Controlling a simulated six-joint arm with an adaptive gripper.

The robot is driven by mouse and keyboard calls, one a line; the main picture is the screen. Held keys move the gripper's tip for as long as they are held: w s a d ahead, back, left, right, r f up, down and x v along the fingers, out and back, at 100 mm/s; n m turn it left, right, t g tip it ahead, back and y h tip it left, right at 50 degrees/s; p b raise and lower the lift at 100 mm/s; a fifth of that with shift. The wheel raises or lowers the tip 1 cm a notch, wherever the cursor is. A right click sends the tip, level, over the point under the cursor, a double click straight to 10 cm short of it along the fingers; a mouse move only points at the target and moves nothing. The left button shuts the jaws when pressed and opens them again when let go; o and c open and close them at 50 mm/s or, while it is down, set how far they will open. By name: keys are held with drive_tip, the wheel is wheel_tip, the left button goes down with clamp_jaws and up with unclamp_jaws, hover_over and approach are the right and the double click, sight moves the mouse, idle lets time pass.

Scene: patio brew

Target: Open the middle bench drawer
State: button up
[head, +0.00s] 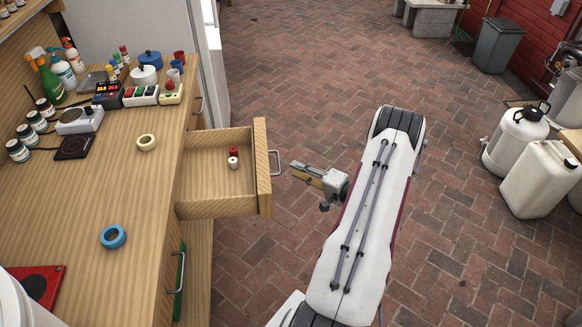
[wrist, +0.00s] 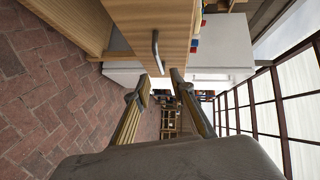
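The bench drawer (head: 217,205) stands pulled out from the bench front, between two other handled fronts. Its pale wooden front shows in the wrist view (wrist: 180,20). A red spool-like item (head: 234,152) and a white one (head: 233,163) lie inside it. The drawer's metal handle (head: 276,163) sticks out from its front and shows in the wrist view (wrist: 155,50). My gripper (head: 299,170) is just right of the handle in the head view.
The bench top (head: 100,200) holds tape rolls, bottles, jars and small appliances. Another handle (head: 180,272) is on the bench front nearer the camera. White jugs (head: 538,180) stand on the brick floor at the right. The floor (head: 310,70) beyond the drawer is clear.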

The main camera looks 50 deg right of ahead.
drive_tip(key=shift+s+r, duration=0.15)
drive_tip(key=shift+s, duration=0.95)
drive_tip(key=shift+s+r, duration=0.15)
drive_tip(key=shift+s, duration=0.9)
